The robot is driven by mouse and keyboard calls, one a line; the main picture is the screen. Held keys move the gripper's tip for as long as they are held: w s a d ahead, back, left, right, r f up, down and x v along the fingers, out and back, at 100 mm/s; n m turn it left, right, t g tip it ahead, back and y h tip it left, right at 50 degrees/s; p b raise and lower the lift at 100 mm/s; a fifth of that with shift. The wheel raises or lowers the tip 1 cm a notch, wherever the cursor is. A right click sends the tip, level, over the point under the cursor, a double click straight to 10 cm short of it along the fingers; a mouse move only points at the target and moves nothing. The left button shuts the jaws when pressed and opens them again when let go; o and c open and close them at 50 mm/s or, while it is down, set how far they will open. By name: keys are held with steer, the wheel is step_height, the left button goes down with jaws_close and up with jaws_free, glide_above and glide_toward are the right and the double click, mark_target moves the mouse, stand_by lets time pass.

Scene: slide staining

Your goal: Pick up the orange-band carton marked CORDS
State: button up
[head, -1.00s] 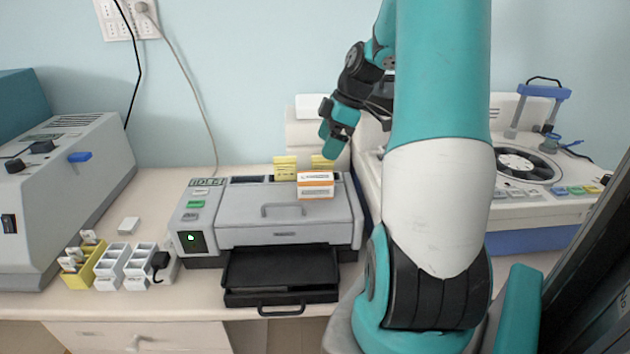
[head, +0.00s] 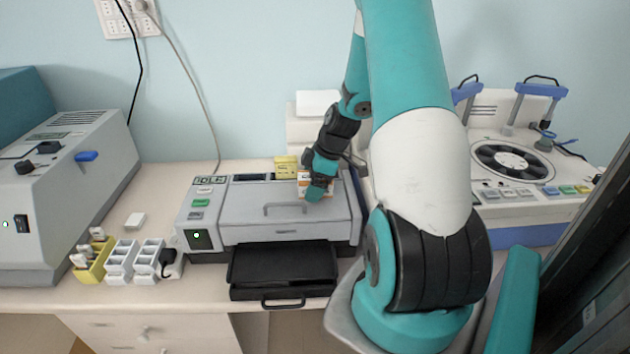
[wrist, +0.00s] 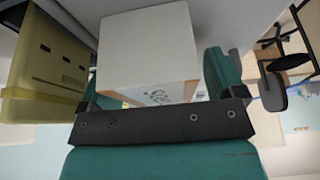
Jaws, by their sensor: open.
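The orange-band carton (head: 302,185) is a small white box with an orange stripe, standing on top of the grey printer-like machine (head: 250,236). In the head view my gripper covers much of it. In the wrist view the carton (wrist: 148,50) shows a plain white face, with an orange edge and some blurred print on its lower side; I cannot read CORDS. My gripper (wrist: 165,85) is open, with one teal finger on each side of the carton. The carton sits between the fingers; I cannot tell whether either finger touches it.
A black tray (head: 283,265) juts from the machine's front. Slide racks (head: 122,258) stand to the left, a centrifuge-like device (head: 512,160) to the right.

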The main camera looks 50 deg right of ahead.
steer(key=c, duration=1)
